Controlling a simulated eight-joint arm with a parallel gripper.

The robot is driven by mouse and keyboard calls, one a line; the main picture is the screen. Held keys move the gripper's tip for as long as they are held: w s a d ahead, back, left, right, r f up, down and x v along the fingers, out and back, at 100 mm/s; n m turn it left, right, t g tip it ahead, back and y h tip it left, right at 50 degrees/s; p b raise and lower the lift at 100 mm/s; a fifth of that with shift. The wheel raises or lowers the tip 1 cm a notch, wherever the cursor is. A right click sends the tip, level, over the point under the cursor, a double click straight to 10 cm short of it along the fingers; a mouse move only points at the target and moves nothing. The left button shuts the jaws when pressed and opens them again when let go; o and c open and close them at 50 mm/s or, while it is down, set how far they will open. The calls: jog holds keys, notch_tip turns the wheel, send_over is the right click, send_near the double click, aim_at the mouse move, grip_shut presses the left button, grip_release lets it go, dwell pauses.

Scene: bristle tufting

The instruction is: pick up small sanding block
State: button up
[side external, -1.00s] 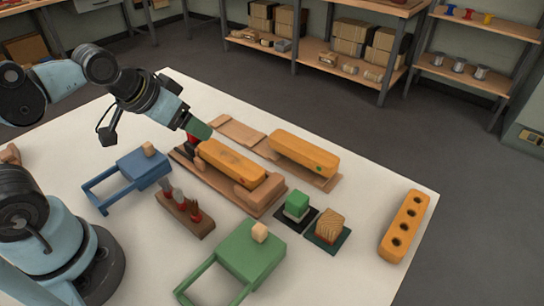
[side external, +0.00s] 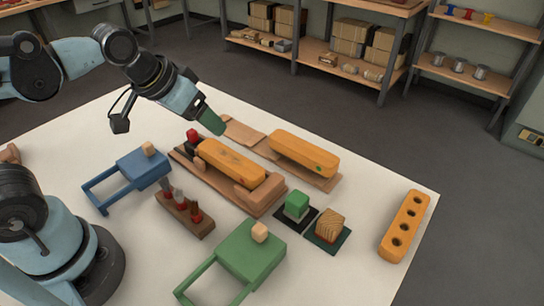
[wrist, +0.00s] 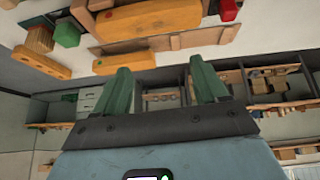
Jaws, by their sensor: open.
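The small sanding block is not certain to me. The likeliest is a small green-topped block (side external: 297,203) on a black square pad. Beside it a striped wooden block (side external: 330,224) with a reddish base sits on a dark green pad. In the wrist view the green block (wrist: 66,33) and wooden block (wrist: 41,38) show at the upper left. My gripper (side external: 213,123) is above the back of the table, well away from both blocks, behind the nearer yellow bar. In the wrist view its two green fingers (wrist: 160,80) are apart, with nothing between them.
Two yellow bars (side external: 232,160) (side external: 304,152) lie on wooden bases. A tool rack (side external: 186,214), a blue frame (side external: 140,170), a green frame (side external: 250,250) and an orange holed block (side external: 405,226) stand around.

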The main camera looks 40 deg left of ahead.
jog(key=w+d+r+g, duration=0.1)
jog(key=w+d+g, duration=0.15)
jog(key=d, duration=0.35)
jog(key=w+d+r+g, duration=0.1)
jog(key=w+d, duration=0.2)
jog(key=d, duration=0.3)
jog(key=g, duration=0.3)
send_over(332, 219)
jog(key=f, duration=1)
jog(key=shift+w, duration=0.3)
jog(key=shift+s+f, duration=0.15)
jog(key=shift+f, duration=1.2)
jog(key=shift+s+f, duration=0.15)
jog(key=shift+f, duration=1.2)
jog(key=c, duration=1.1)
jog(key=shift+c, duration=0.2)
jog(key=shift+r, duration=0.1)
